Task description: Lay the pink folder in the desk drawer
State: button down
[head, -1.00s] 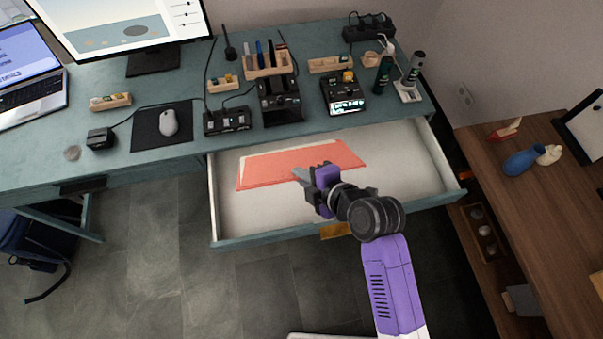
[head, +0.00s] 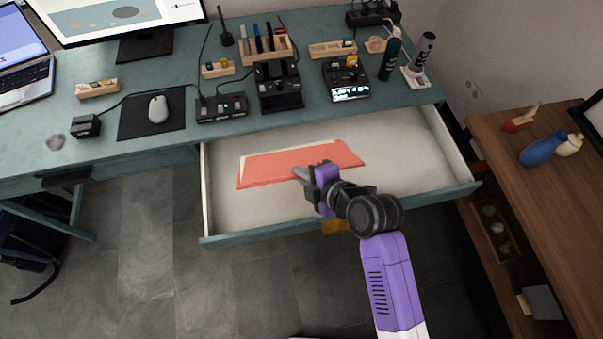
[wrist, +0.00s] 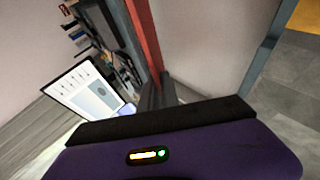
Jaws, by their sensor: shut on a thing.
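The pink folder (head: 285,165) is a flat reddish sheet with a pale edge along its back. In the head view it lies within the outline of the open desk drawer (head: 235,217), left of its middle. Whether it touches the drawer floor I cannot tell. My gripper (head: 306,174) is over the drawer, shut on the folder's near edge; the fingertips are partly hidden by my wrist. In the wrist view the folder (wrist: 144,40) shows nearly edge-on as a red strip running up from the fingers (wrist: 158,93), with the pale drawer interior (wrist: 205,40) to its right.
The desktop (head: 300,127) above the drawer holds chargers, a pen rack (head: 265,48), a mouse (head: 158,109), a monitor and a laptop. A wooden cabinet (head: 510,180) with a blue vase stands at the right. Bare drawer floor shows right of and in front of the folder.

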jog(key=shift+w+a+f+b, duration=0.3)
jog(key=shift+w+f+b, duration=0.7)
jog(key=shift+b, duration=0.3)
jog(key=shift+w+a+f+b, duration=0.25)
jog(key=shift+w+f+b, duration=0.65)
jog(key=shift+f+b, duration=0.3)
jog(key=shift+r, duration=0.1)
jog(key=c, duration=1.5)
grip_release()
jog(key=shift+v, duration=3.9)
